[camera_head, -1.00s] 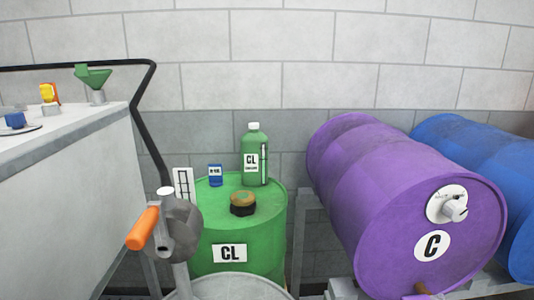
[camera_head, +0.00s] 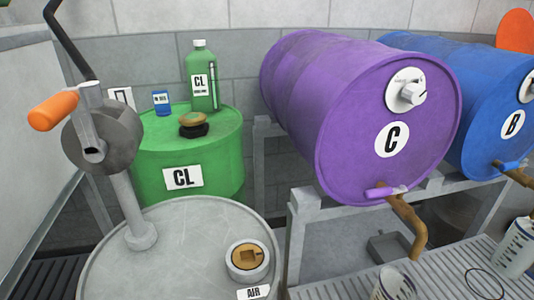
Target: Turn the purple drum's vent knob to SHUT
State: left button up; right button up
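The purple drum (camera_head: 340,120) lies on its side on a grey rack, its round end facing me and marked C. Its vent knob (camera_head: 412,93) is a light grey knob on a white round plate near the top of that end. The lettering on the plate is too small to read, so I cannot tell which setting the knob points to. A purple tap handle (camera_head: 380,192) with a brown spout sits at the bottom of the drum end. Neither of my grippers shows in the view.
A blue drum (camera_head: 478,120) marked B lies to the right. A grey drum (camera_head: 120,270) with a hand-crank pump (camera_head: 103,140) stands at the front left. A green drum (camera_head: 190,150) stands behind it. Clear jugs (camera_head: 518,250) stand below the taps. Space before the purple drum's end looks clear.

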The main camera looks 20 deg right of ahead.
aim_at(413, 95)
jog(key=z, duration=1.25)
